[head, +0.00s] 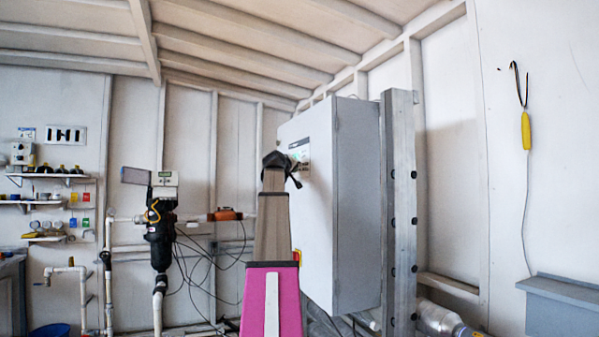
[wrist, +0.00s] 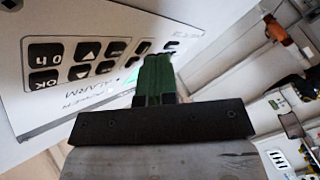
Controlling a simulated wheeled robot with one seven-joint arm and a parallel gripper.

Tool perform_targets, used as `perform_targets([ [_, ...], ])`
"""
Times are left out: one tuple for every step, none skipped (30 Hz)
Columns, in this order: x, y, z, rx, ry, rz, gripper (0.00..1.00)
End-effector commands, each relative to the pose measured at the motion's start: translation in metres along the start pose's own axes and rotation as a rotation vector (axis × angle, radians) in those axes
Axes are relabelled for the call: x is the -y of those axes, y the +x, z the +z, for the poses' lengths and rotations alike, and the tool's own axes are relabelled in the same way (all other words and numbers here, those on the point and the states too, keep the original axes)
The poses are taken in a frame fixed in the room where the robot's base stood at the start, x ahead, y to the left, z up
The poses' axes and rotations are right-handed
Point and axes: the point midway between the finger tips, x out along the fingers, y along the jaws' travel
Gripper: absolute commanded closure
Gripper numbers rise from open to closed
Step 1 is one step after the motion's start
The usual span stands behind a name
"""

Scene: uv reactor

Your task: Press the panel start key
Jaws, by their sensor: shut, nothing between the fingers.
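The control panel (head: 299,152) is a small plate on the front of a tall grey cabinet (head: 352,215). In the wrist view the white panel (wrist: 110,20) fills the upper left, with rows of black keys bearing white symbols. An OK key (wrist: 45,80), an "on"-like key (wrist: 43,53) and arrow keys (wrist: 88,51) show; no start label is legible. My gripper (head: 281,165) is in front of the panel in the head view. In the wrist view its green fingers (wrist: 157,60) are shut and empty, their tips close to the far-end keys, partly hiding them. Contact cannot be told.
A metal post (head: 398,200) stands right of the cabinet. Black equipment on white pipes (head: 160,235) and shelves with bottles (head: 50,175) are at the left. A yellow device (head: 526,130) hangs by its cord on the right wall.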

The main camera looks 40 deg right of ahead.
Motion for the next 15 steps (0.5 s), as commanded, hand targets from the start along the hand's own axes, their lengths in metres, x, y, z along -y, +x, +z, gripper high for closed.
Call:
perform_targets([
  [0.001,-0.0015,-0.0008,0.0,0.0,0.0,1.0],
  [0.0016,-0.0023,-0.0014,0.0,0.0,0.0,1.0],
  [0.0025,-0.0036,-0.0022,0.0,0.0,0.0,1.0],
  [0.0032,-0.0046,-0.0028,0.0,0.0,0.0,1.0],
  [0.0039,-0.0056,-0.0035,0.0,0.0,0.0,1.0],
  [0.0048,-0.0067,-0.0043,0.0,0.0,0.0,1.0],
  [0.0053,-0.0075,-0.0048,0.0,0.001,0.0,1.0],
  [0.0057,-0.008,-0.0052,0.001,0.001,0.0,1.0],
  [0.006,-0.0085,-0.0056,0.001,0.001,0.0,1.0],
  [0.0061,-0.0087,-0.0058,0.001,0.001,0.0,1.0],
  [0.0062,-0.0087,-0.0058,0.001,0.001,0.0,1.0],
  [0.0061,-0.0086,-0.0058,0.001,0.001,0.0,1.0],
  [0.0061,-0.0086,-0.0058,0.001,0.001,0.0,1.0],
  [0.0061,-0.0085,-0.0059,0.001,0.001,0.0,1.0],
  [0.0061,-0.0085,-0.0059,0.001,0.001,0.0,1.0],
])
